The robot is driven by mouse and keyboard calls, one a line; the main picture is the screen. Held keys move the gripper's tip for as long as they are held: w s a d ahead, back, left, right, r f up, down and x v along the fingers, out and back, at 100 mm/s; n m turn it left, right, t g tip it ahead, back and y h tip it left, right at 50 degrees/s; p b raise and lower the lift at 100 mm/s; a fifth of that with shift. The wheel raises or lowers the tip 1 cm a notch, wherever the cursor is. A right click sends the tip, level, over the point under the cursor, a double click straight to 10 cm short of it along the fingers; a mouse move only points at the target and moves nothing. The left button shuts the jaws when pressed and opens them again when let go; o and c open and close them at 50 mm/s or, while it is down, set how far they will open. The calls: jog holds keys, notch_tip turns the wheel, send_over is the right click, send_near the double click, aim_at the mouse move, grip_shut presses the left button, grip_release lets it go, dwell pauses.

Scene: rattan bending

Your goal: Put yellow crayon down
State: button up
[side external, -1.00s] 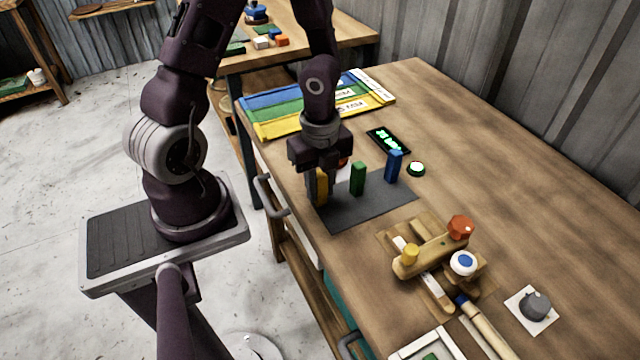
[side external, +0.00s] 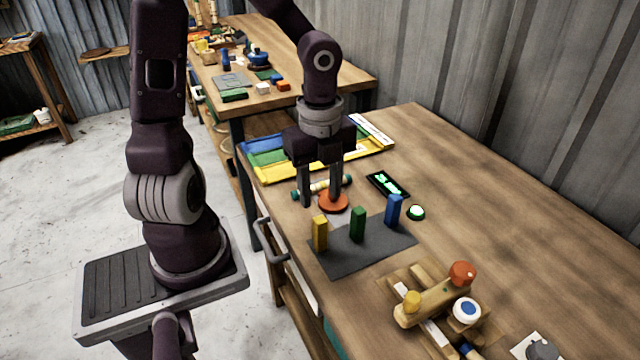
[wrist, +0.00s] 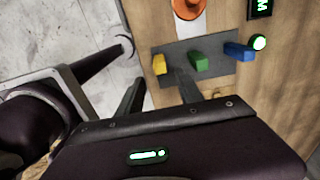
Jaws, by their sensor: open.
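The yellow crayon (side external: 320,233) stands upright on the left part of the dark grey mat (side external: 362,255). It also shows in the wrist view (wrist: 160,65). A green block (side external: 357,223) and a blue block (side external: 393,209) stand upright in a row to its right on the same mat. My gripper (side external: 320,205) is open and empty, with its fingers pointing down above and behind the yellow crayon, apart from it. In the wrist view my fingers (wrist: 158,95) are spread, with nothing between them.
An orange disc (side external: 334,203) and a pale rod with green ends (side external: 312,188) lie behind the mat. A display (side external: 388,185) and a green-lit button (side external: 416,212) are to the right. A wooden jig (side external: 430,305) stands in front.

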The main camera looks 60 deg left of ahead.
jog(key=shift+r, duration=0.4)
jog(key=shift+s+r, duration=0.2)
jog(key=shift+r, duration=0.05)
jog(key=s+d+r+n+t, duration=0.2)
jog(key=r+n, duration=0.4)
jog(key=n, duration=0.3)
jog(key=s+d+r+n+t, duration=0.3)
jog(key=s+r+n, duration=0.3)
jog(key=n, duration=0.3)
jog(key=shift+s+d+r+t, duration=0.25)
jog(key=shift+s+d, duration=0.25)
jog(key=shift+d, duration=0.3)
